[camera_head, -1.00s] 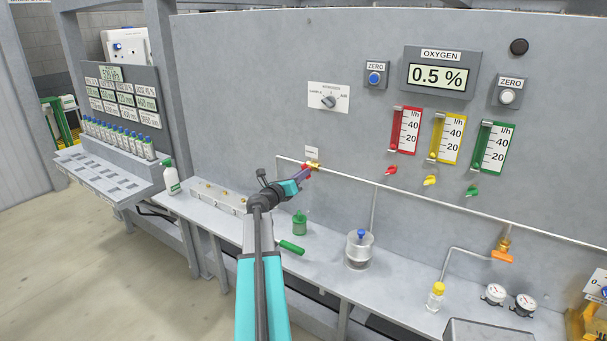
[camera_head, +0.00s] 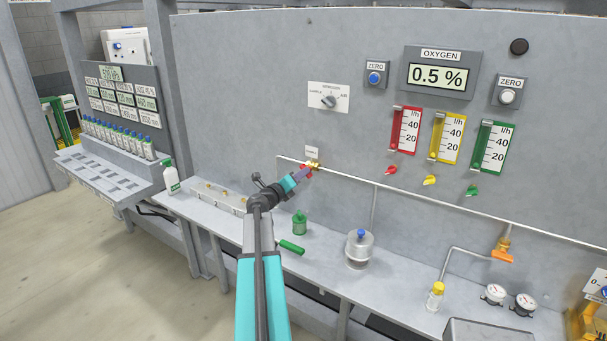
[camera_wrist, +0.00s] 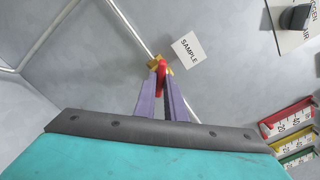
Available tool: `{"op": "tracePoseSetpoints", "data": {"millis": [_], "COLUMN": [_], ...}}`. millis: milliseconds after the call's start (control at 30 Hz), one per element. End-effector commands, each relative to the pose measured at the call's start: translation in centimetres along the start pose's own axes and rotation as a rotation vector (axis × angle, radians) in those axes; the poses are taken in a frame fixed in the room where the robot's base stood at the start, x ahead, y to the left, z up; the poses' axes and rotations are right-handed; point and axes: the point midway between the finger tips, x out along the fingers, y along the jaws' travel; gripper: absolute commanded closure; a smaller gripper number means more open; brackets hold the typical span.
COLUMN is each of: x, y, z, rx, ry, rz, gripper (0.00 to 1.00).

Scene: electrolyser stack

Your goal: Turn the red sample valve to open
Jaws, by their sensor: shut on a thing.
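The red sample valve handle (camera_wrist: 162,68) sits on a brass fitting (camera_wrist: 153,61) on the wall pipe, beside the SAMPLE label (camera_wrist: 187,49). In the wrist view the two purple fingers of my gripper (camera_wrist: 162,84) are shut on the red handle, one on each side. Part of the handle is hidden between the fingers.
A rotary selector (camera_head: 329,101) is on the wall above. Red (camera_head: 391,170), yellow (camera_head: 430,180) and green (camera_head: 472,190) knobs lie to the right below flow meters. A green-topped jar (camera_head: 300,223) and a clear vessel (camera_head: 359,250) stand on the bench below.

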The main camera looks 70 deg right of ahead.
Motion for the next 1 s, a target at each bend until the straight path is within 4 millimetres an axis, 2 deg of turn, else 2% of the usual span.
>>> {"op": "tracePoseSetpoints", "data": {"millis": [600,933,967,1000], "x": [-0.01,0.0,0.0,0.0], "y": [0.0,0.0,0.0,0.0], "z": [-0.02,-0.03,-0.03,-0.02], "rx": [-0.353,-0.392,-0.392,-0.392], "ry": [0.0,0.0,0.0,0.0], "rz": [0.0,0.0,0.0,0.0], "gripper": [1.0,1.0,0.88,0.81]}}
